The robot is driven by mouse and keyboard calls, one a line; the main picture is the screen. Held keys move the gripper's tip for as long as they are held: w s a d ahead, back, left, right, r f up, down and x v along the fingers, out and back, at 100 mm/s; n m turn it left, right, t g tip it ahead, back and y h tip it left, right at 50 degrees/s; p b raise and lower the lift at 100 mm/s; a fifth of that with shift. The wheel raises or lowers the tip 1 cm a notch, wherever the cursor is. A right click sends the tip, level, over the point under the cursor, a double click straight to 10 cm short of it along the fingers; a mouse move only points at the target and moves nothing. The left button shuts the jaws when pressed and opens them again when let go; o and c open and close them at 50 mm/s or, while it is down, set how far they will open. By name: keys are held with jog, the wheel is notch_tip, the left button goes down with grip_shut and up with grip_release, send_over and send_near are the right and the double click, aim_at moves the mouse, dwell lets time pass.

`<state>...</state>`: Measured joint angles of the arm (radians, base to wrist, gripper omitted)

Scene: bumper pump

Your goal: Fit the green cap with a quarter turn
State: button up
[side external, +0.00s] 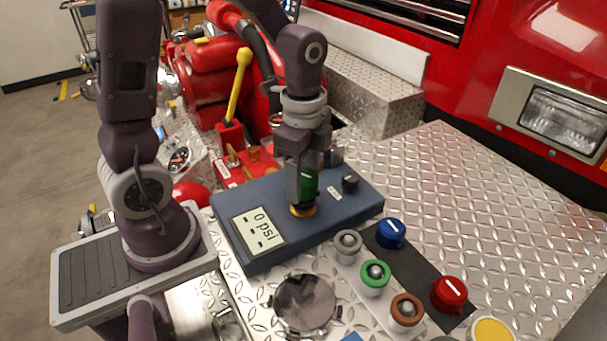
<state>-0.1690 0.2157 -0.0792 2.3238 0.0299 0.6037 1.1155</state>
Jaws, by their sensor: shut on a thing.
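My gripper (303,192) is shut on the green cap (310,183), over the blue-grey gauge box. The cap is partly hidden by the fingers. Just under it is a brass-coloured port (302,211) on top of the box (350,216). I cannot tell whether the cap touches the port or is seated on it. The box's display (257,231) reads 0 psi. A dark knob (350,181) stands on the box to the right of my gripper.
A blue cap (391,233) and a red cap (449,293) sit on a dark mat (410,262). Beside them, a pale strip carries grey (348,244), green (375,276) and brown (406,310) ringed fittings. A round dark dish (304,302) lies in front. The diamond-plate surface to the right is clear.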

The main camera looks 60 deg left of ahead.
jog(key=shift+f, duration=0.55)
dwell(0.9)
jog(key=m, duration=0.4)
jog(key=shift+m, duration=0.4)
jog(key=m, duration=0.3)
jog(key=shift+m, duration=0.4)
jog(key=m, duration=0.5)
jog(key=shift+w, duration=0.1)
jog(key=m, duration=0.4)
jog(key=o, duration=2)
